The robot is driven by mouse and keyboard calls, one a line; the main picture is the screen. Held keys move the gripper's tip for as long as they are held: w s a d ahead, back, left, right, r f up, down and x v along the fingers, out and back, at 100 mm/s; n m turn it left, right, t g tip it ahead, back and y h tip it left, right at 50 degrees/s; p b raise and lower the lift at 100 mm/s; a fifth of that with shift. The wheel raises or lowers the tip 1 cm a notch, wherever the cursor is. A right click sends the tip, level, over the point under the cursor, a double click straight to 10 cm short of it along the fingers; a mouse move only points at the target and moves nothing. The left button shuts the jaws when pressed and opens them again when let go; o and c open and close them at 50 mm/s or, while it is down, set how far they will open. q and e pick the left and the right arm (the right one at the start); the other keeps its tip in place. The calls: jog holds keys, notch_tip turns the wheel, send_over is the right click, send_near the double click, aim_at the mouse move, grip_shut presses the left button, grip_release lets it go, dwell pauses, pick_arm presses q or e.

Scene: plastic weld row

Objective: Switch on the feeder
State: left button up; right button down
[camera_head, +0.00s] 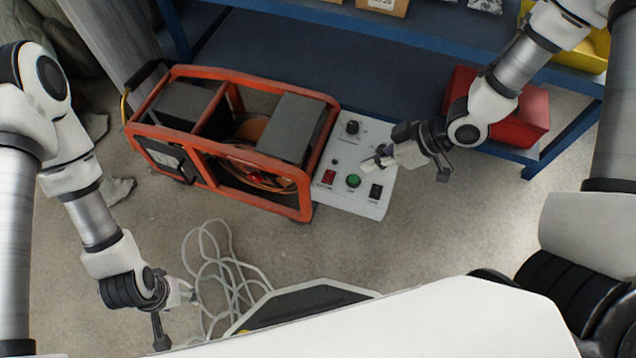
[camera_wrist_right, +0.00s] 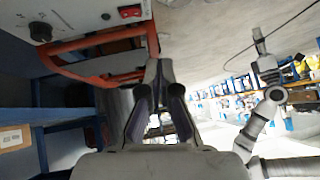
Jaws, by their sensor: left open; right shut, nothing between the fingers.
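The feeder is an orange-framed machine (camera_head: 215,180) with a white control panel (camera_head: 335,150) on its right side. The panel carries a black knob (camera_head: 352,127), a red switch (camera_head: 328,177), a green button (camera_head: 353,181) and a black rocker switch (camera_head: 376,191). In the right wrist view the black knob (camera_wrist_right: 40,32) and red switch (camera_wrist_right: 130,12) show at the upper left. My right gripper (camera_head: 372,162) is shut and empty over the panel's right part; contact cannot be told. Its fingers also show in the wrist view (camera_wrist_right: 157,75). My left gripper (camera_head: 178,318) is open and empty at the lower left.
A blue shelf (camera_head: 400,45) stands behind, with a red box (camera_head: 525,118) on its lower level at the right. A pale coiled cable (camera_head: 225,275) lies on the floor beside my left gripper. Concrete floor in front of the panel is clear.

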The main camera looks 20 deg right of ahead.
pick_arm(q)
notch_tip(320, 180, down, 5)
jog(key=shift+r+b, duration=0.1)
jog(key=shift+b, duration=1.1)
pick_arm(e)
jog(key=w, duration=0.1)
jog(key=f, duration=0.1)
jog(key=w+t, duration=0.1)
jog(key=shift+w+d+f, duration=0.15)
jog(key=shift+w+d, duration=0.15)
jog(key=shift+w, duration=0.05)
jog(key=b, duration=0.6)
send_over(323, 178)
jog(key=s+d, duration=0.2)
jog(key=f, duration=0.8)
jog(key=shift+w+d, duration=0.2)
jog(key=shift+w, duration=0.05)
jog(key=f+b, duration=0.2)
jog(key=f, duration=0.1)
jog(key=shift+s+f, duration=0.1)
jog(key=shift+s, duration=0.1)
pick_arm(q)
notch_tip(323, 178, down, 8)
pick_arm(e)
jog(key=shift+a, duration=0.1)
